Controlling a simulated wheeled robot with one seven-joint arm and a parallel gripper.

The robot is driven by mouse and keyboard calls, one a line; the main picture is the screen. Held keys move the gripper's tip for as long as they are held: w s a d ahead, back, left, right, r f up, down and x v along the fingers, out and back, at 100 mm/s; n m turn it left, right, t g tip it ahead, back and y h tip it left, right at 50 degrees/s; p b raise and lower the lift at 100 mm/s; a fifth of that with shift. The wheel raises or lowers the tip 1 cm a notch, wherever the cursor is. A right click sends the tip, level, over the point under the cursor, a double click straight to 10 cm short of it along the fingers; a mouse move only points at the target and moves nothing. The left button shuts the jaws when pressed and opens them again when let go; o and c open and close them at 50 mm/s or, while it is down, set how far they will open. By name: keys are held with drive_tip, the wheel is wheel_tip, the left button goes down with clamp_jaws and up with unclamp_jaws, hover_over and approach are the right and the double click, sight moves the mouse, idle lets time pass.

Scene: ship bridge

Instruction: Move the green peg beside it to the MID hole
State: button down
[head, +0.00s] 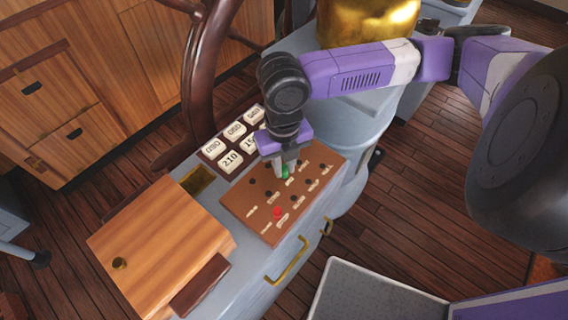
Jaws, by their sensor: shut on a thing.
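The brown peg board (241,205) lies on top of the grey cabinet, with several dark holes and small pale labels too small to read. The green peg (285,173) is near the upper middle of the board. My gripper (284,167) is shut on it from above, and the fingers hide its upper part. I cannot tell whether the peg's lower end is in a hole or just above the board. A red peg (278,212) stands in the lower part of the board. Which hole is MID cannot be read.
White number tiles (230,160) sit in a dark rack behind the board. A wooden box lid (160,245) lies at left on the cabinet. A dark ship's wheel (200,85) rises behind. Brass handles (287,262) are on the cabinet front.

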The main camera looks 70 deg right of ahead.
drive_tip(key=shift+f, duration=0.3)
drive_tip(key=c, duration=1.2)
unclamp_jaws()
drive_tip(key=shift+c, duration=0.2)
drive_tip(key=shift+r, duration=0.1)
drive_tip(key=shift+r+p, duration=2.55)
drive_tip(key=shift+r, duration=0.95)
